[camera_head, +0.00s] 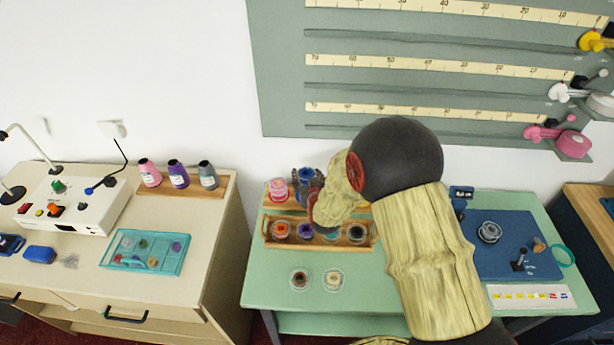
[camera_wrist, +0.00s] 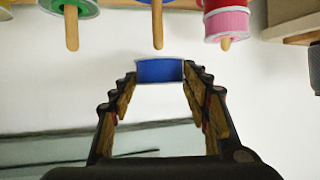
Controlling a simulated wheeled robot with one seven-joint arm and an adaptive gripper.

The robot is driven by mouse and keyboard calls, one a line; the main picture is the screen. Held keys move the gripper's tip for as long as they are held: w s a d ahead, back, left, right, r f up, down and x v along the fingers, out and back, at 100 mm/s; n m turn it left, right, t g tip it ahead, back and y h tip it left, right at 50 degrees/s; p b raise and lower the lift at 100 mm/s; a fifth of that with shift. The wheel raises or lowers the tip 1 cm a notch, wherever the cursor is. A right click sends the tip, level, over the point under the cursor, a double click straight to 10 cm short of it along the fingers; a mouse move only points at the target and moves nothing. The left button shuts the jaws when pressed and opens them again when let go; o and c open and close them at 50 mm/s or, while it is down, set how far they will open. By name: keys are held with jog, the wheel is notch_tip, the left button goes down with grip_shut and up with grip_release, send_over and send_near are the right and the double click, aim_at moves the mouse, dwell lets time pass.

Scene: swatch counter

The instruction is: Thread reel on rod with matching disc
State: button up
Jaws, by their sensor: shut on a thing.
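My gripper (camera_wrist: 160,78) is shut on a blue reel (camera_wrist: 160,70), which sits between the fingertips. In the wrist view, which looks upside down, a rod with a blue disc (camera_wrist: 157,28) points toward the held reel, roughly in line with it; a small gap shows between them. A rod with a green disc (camera_wrist: 71,25) stands to one side. A rod with red and pink reels (camera_wrist: 228,22) stands on the other. In the head view the pink reel (camera_head: 278,187) shows left of the blue reel (camera_head: 306,175); my arm hides much of the rod stand.
A wooden tray (camera_head: 265,239) of several reels lies in front of the stand. A brown reel (camera_head: 299,279) and a cream reel (camera_head: 333,280) lie on the green counter (camera_head: 270,305). A blue mat (camera_head: 510,262) with a grey reel (camera_head: 489,232) is at right.

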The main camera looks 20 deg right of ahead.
jog(key=shift+f+b, duration=1.25)
jog(key=shift+f, duration=0.1)
dwell(0.3)
jog(key=o, duration=1)
jog(key=shift+o, duration=0.8)
jog(key=shift+r+p, duration=1.8)
jog(key=shift+r, duration=1.8)
jog(key=shift+s+f, duration=0.1)
jog(key=shift+f, duration=0.05)
